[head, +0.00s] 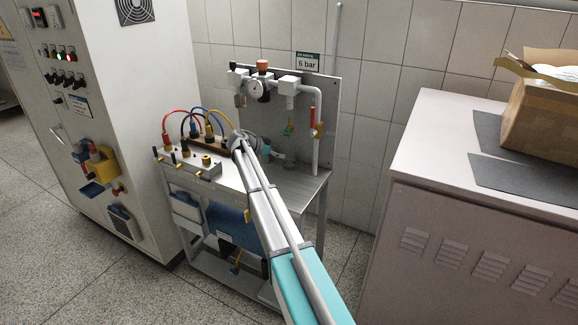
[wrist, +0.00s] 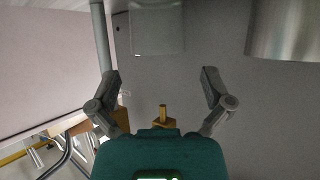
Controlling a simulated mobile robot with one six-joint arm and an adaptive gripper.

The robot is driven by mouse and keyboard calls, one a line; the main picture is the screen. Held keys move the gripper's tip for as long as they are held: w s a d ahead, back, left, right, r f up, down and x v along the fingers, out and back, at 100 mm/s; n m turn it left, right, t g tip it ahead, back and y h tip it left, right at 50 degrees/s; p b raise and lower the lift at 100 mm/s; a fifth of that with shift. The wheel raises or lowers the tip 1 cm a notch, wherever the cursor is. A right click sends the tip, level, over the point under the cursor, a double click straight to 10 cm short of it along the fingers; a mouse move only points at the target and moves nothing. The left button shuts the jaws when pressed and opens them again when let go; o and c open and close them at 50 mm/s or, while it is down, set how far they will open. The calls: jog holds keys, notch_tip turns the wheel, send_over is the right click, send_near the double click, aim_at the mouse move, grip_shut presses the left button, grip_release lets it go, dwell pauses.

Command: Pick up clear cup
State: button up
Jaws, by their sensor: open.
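In the wrist view a pale, see-through, cup-like shape (wrist: 157,32) is at the top centre, beyond my fingertips and apart from them. I take it to be the clear cup, though its outline is faint. My gripper (wrist: 160,78) is open, one finger on each side, with nothing between the fingertips. In the head view my gripper (head: 243,142) is small, over the metal bench by the coloured hoses. My arm hides part of the bench, and I cannot make out the cup clearly there.
The metal bench (head: 300,182) has an upright back panel (head: 325,105) with a gauge (head: 256,88) and pipes. Coloured hoses (head: 198,122) loop at its left. A shiny metal cylinder (wrist: 290,30) is at the wrist view's upper right. A control cabinet (head: 115,120) stands left.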

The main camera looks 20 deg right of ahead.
aim_at(289, 153)
jog(key=shift+d, duration=0.15)
jog(key=shift+b+x, duration=1.15)
jog(key=shift+x, duration=1.45)
jog(key=shift+r, duration=0.1)
jog(key=shift+c, duration=0.3)
jog(key=c, duration=0.7)
jog(key=shift+r, duration=0.2)
